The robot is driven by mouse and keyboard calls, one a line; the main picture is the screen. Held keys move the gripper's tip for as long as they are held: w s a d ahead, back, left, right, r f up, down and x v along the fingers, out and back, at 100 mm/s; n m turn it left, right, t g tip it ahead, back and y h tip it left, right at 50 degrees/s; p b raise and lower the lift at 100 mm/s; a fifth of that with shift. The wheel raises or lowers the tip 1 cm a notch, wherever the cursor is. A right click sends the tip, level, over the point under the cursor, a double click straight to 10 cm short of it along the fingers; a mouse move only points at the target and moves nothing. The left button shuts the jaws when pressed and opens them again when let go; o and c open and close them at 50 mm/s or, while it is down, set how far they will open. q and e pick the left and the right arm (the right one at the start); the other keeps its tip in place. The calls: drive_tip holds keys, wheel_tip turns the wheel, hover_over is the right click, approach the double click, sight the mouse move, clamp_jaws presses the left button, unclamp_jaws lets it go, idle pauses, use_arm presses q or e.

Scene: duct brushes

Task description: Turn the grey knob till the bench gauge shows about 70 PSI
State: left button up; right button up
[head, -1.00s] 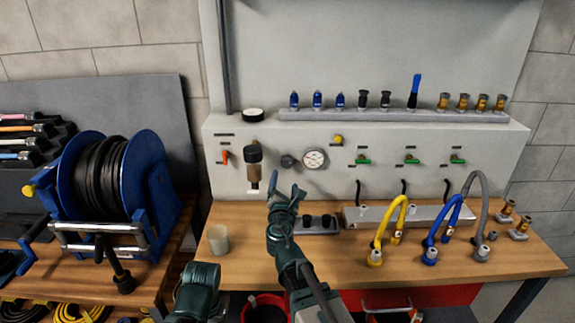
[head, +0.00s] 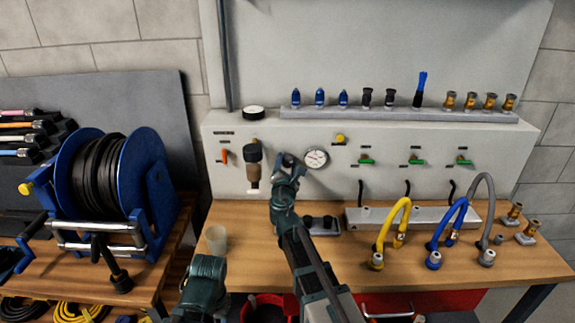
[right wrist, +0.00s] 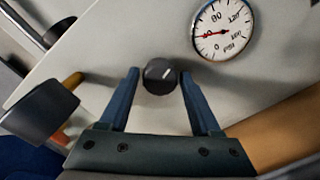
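The dark grey knob (right wrist: 160,76) is on the pale upright panel, just left of the bench gauge (head: 316,158). In the right wrist view the white gauge (right wrist: 224,30) has a red needle at about the 40 mark. My right gripper (right wrist: 160,75) is open, one finger on each side of the knob, with small gaps seeming to show between fingers and knob. In the head view my right gripper (head: 289,168) partly covers the knob (head: 288,158). My left gripper's fingers are not visible.
A filter unit (head: 254,165) with a dark top hangs left of the knob, and a red lever (head: 225,155) is beyond it. Green-handled valves (head: 416,161) are to the right. A cup (head: 217,239) and curved hoses (head: 395,232) stand on the wooden bench.

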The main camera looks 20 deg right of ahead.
clamp_jaws()
drive_tip(key=shift+m, duration=0.3)
drive_tip(key=m, duration=0.4)
drive_tip(key=shift+m+p, duration=0.3)
drive_tip(key=shift+m, duration=2.2)
drive_tip(key=shift+o, duration=1.8)
unclamp_jaws()
